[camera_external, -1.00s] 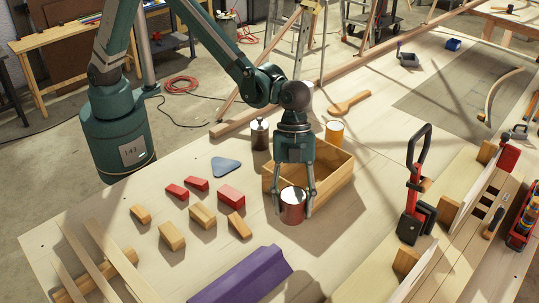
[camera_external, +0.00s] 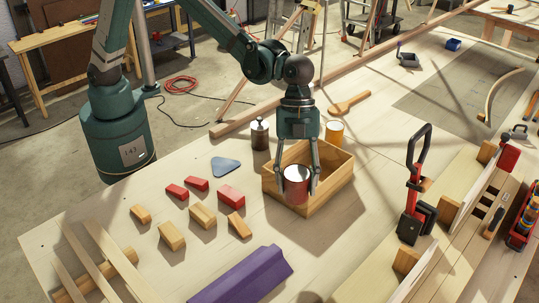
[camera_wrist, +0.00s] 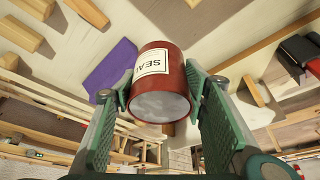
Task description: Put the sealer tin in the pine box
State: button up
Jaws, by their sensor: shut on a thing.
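The sealer tin (camera_external: 297,184) is dark red with a pale metal end, and a white label reading "SEAL" shows on it in the wrist view (camera_wrist: 160,85). My gripper (camera_external: 297,188) is shut on the tin, one finger on each side. In the external view the tin appears over the pine box (camera_external: 335,185), in front of its near left part. How high it is above the box floor I cannot tell. The pine box is open-topped, with light wooden walls; part of its inside is hidden by my gripper and the tin.
A dark bottle (camera_external: 260,134) stands behind the box's left side and an amber jar (camera_external: 334,132) behind it. Red and wooden blocks (camera_external: 202,215) lie to the left. A purple piece (camera_external: 242,276) lies in front. A red-and-black clamp (camera_external: 415,190) stands to the right.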

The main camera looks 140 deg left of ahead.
jog(key=s+a+b, duration=0.1)
jog(key=s+a, duration=0.5)
jog(key=a, duration=0.4)
jog(key=s+a, duration=0.5)
jog(key=a, duration=0.5)
jog(key=shift+s+f, duration=0.1)
jog(key=shift+f, duration=2.45)
jog(key=shift+f, duration=3.15)
jog(key=shift+f, duration=0.1)
jog(key=shift+f, duration=1.75)
jog(key=shift+f, duration=0.15)
